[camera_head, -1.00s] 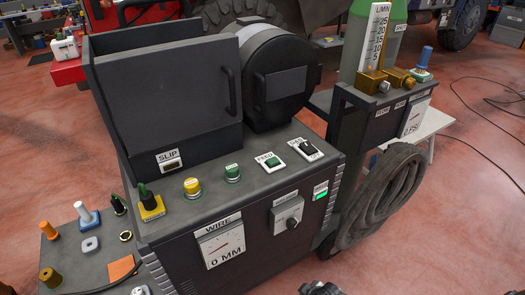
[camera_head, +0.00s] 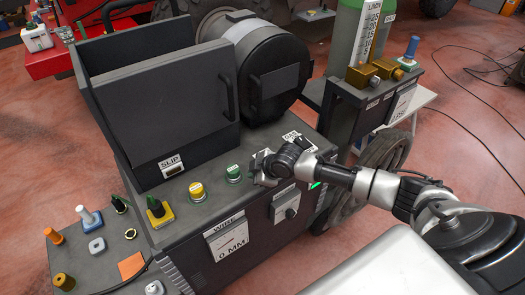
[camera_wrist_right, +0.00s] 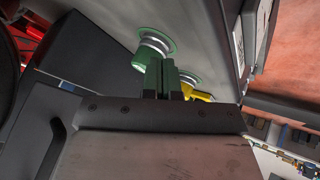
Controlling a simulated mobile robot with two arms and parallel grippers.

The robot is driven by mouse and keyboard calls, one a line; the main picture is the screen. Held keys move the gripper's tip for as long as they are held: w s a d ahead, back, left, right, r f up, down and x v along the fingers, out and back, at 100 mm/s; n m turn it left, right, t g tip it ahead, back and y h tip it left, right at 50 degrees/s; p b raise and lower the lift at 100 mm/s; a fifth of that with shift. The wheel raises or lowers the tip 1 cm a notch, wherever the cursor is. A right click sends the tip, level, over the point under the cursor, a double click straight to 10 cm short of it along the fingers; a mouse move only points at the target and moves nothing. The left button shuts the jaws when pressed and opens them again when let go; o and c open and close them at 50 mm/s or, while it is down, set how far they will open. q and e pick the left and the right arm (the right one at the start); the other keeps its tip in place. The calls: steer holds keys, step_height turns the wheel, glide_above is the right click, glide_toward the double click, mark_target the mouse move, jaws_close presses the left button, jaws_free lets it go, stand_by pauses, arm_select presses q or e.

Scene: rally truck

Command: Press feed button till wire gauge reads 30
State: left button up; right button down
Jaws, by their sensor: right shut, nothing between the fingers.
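My right gripper (camera_head: 262,168) comes in from the right over the welder's top panel, at the place of the feed button. It hides that button in the head view. In the right wrist view its fingers (camera_wrist_right: 161,72) are together and empty, close to a round green button (camera_wrist_right: 153,50) in the picture; contact cannot be told. The round green button (camera_head: 233,173) and the yellow button (camera_head: 197,190) stand left of the gripper in the head view. The wire gauge (camera_head: 227,242) on the front face reads 0 MM. My left gripper is out of view.
A slip box (camera_head: 155,110) and a round dark drum (camera_head: 268,75) rise behind the panel. A front dial (camera_head: 287,205) sits below my right gripper. Small parts lie on the left shelf (camera_head: 105,262).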

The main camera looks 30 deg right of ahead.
steer(key=w+d+r+t+h, duration=0.1)
steer(key=w+d+r, duration=0.5)
steer(key=d+r, duration=0.2)
steer(key=shift+d+r+t+p, duration=0.3)
steer(key=shift+d+p, duration=0.15)
steer(key=shift+d, duration=0.3)
steer(key=shift+w, duration=0.1)
steer(key=shift+f, duration=0.1)
step_height(320, 180, down, 8)
steer(key=b, duration=0.6)
steer(key=shift+r+b, duration=0.2)
steer(key=shift+b, duration=0.1)
steer(key=shift+f+b, duration=0.3)
steer(key=shift+f, duration=0.2)
steer(key=shift+f, duration=0.15)
steer(key=shift+f, duration=0.25)
